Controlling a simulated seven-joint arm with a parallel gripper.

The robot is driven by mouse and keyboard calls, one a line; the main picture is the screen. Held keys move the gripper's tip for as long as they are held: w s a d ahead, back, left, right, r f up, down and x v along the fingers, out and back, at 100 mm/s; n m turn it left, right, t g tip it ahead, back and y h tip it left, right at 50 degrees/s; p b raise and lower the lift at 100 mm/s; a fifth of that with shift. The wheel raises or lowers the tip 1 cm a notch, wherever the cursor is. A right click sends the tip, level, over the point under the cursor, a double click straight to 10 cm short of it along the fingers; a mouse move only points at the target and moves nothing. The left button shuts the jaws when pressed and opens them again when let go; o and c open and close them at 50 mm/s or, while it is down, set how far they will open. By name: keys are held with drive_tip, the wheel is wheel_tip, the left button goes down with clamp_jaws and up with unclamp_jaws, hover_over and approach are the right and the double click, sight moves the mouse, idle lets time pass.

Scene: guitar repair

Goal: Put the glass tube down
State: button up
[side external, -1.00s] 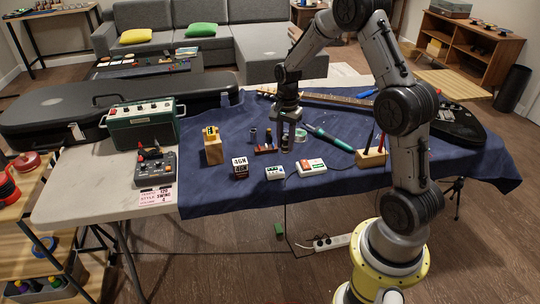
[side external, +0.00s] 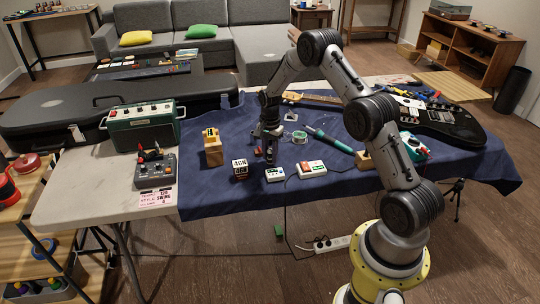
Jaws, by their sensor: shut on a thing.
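My gripper (side external: 270,155) points down over the blue cloth (side external: 225,190), near the middle of the table. It is shut on the glass tube, but the tube itself is too small and dark to make out between the fingers. I cannot tell whether the tube touches the holder or the cloth.
A wooden block (side external: 213,150), a lettered dark box (side external: 240,169) and two white boxes (side external: 275,174) (side external: 311,168) stand around my gripper. A green-handled iron (side external: 330,140) and solder spool (side external: 299,136) lie right. The guitar (side external: 440,120) lies far right.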

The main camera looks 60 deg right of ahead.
drive_tip(key=shift+f, duration=0.25)
drive_tip(key=o, duration=1)
